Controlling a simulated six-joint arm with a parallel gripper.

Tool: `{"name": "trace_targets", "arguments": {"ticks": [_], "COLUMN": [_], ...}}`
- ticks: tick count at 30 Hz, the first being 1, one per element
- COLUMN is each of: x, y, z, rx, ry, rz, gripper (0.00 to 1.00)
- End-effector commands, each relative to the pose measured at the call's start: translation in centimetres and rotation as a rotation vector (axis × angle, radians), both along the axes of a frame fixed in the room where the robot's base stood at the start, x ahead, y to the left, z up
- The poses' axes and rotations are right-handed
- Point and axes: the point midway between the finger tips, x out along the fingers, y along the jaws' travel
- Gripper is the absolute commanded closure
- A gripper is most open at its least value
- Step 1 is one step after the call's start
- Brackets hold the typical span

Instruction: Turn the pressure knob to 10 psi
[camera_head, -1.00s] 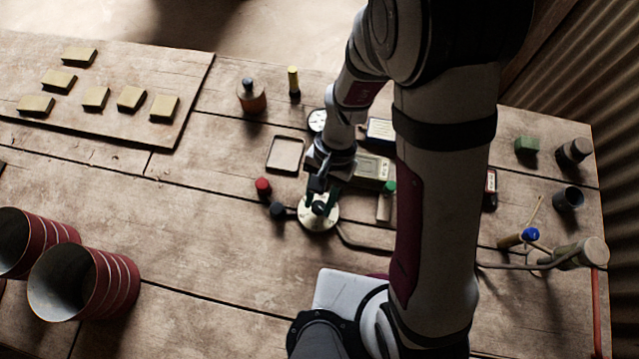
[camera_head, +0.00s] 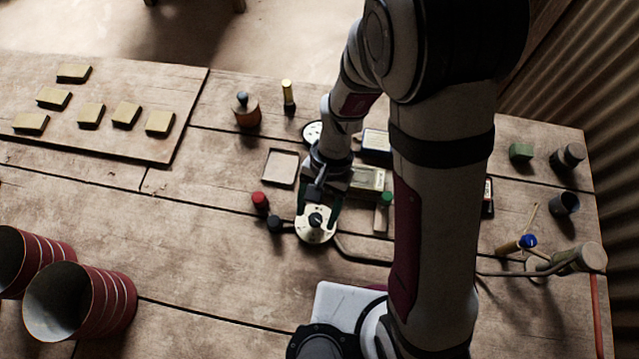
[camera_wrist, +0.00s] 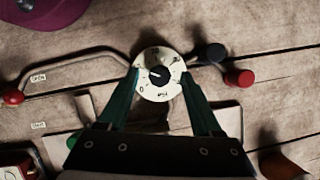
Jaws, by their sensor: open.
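The pressure knob (camera_head: 316,220) is black and sits at the middle of a round cream dial (camera_head: 313,237). In the wrist view the knob (camera_wrist: 162,75) carries a white mark on its left side. The dial (camera_wrist: 158,95) shows a 0 at lower left and "psi" at the bottom; its other numbers are too small to read surely. My gripper (camera_head: 318,207) is open, its green fingers apart beside the dial. In the wrist view my gripper (camera_wrist: 160,84) has one fingertip on each side of the dial, with the knob between them and apart from both.
A red knob (camera_head: 260,200) and a black knob (camera_head: 275,224) stand left of the dial. A pipe (camera_head: 360,255) runs off to its right. An empty shallow tray (camera_head: 281,183) lies behind. The table between is clear.

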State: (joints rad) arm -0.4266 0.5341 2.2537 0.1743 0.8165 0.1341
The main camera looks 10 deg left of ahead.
Motion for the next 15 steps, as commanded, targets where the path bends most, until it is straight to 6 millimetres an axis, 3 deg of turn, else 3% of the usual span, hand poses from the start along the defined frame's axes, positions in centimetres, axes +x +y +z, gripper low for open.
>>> {"name": "trace_targets", "arguments": {"ticks": [9,15], "x": [3.5,5.2], "y": [-0.9,-1.4], "z": [8.4,12.7], "rx": [0.002,0.000], "ry": [-0.009,-0.005], "rz": [-0.002,-0.002], "gripper": [0.34,0.34]}}
